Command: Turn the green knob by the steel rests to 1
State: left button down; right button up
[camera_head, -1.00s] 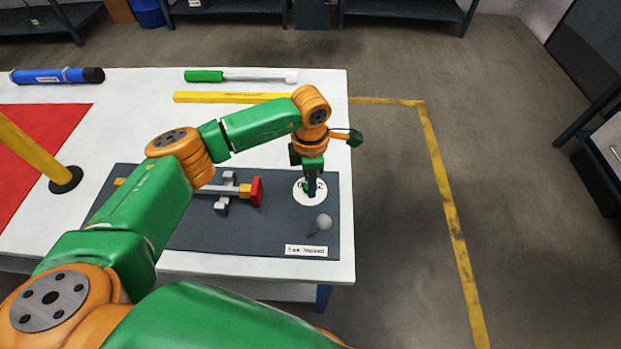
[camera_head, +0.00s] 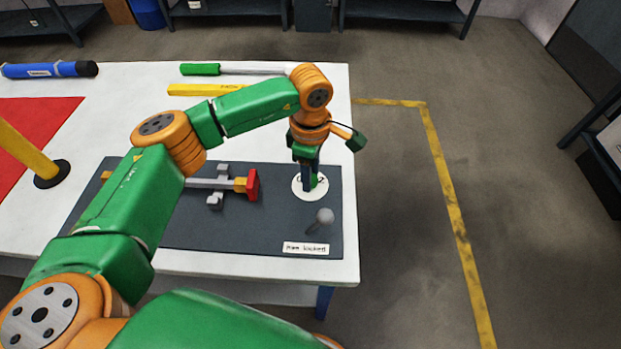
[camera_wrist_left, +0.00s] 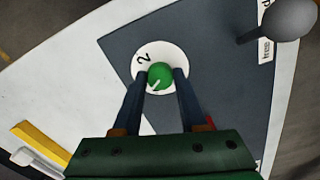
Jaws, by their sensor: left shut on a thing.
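The green knob (camera_wrist_left: 160,75) sits on a white round dial (camera_wrist_left: 176,56) on a dark grey panel. My left gripper (camera_wrist_left: 160,80) is shut on the knob, one dark finger on each side. In the head view the left gripper (camera_head: 310,182) points down over the dial (camera_head: 310,195), hiding part of its markings and most of the knob. Steel rests (camera_head: 218,185) stand on the panel left of the dial. My right gripper is not in view.
A grey ball-topped lever (camera_head: 325,216) stands on the panel near the dial, with a white label (camera_head: 306,248) below it. A red-ended bar (camera_head: 252,185) lies across the rests. A yellow bar (camera_head: 195,89) and a green-handled tool (camera_head: 200,69) lie behind.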

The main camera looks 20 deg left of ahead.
pick_arm(q)
jog(key=m+b, duration=0.2)
jog(key=m, duration=0.1)
jog(key=shift+f, duration=0.15)
jog(key=shift+m+b, duration=0.45)
jog(key=shift+m, duration=1.25)
jog(key=shift+c, duration=2.2)
grip_release()
notch_tip(320, 180, up, 7)
jog(key=shift+r+b, duration=0.2)
jog(key=shift+b, duration=0.1)
